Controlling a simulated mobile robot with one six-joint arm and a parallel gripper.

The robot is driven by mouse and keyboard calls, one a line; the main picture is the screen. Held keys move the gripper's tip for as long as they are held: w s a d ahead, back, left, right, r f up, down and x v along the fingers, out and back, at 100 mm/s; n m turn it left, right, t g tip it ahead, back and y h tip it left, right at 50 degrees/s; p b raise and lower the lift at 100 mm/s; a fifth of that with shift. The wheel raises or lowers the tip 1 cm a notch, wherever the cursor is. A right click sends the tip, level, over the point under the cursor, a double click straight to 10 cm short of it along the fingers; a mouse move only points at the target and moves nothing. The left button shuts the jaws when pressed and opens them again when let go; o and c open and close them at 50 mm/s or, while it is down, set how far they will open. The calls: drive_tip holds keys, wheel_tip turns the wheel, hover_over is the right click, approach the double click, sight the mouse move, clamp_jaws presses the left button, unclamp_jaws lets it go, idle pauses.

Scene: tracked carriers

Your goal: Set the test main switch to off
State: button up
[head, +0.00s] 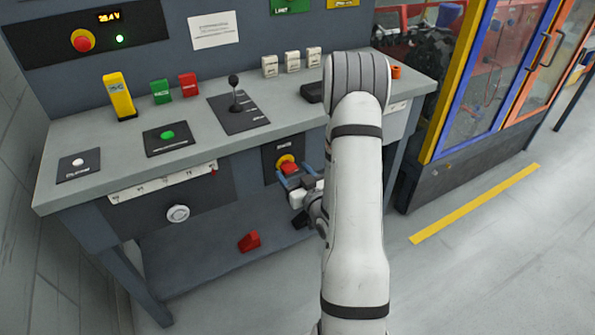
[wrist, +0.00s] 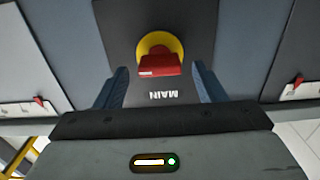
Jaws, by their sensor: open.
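The main switch (head: 287,164) is a red handle on a round yellow plate, set on a dark panel on the front of the bench. In the wrist view the red handle (wrist: 159,65) lies crosswise, above the word MAIN, which reads upside down. My gripper (head: 284,176) is in front of the switch. In the wrist view its two blue fingers (wrist: 160,86) are open, one on each side of the handle and apart from it. My arm hides part of the bench to the right of the switch.
The grey bench top (head: 205,140) carries a lever (head: 236,95), buttons and several small blocks. A slider scale (head: 165,184) is left of the switch. A red wedge-shaped piece (head: 249,241) lies on the lower shelf. A yellow-framed cabinet (head: 455,80) stands at the right. The floor is clear.

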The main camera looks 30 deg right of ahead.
drive_tip(key=shift+w, duration=0.35)
drive_tip(key=shift+c, duration=0.5)
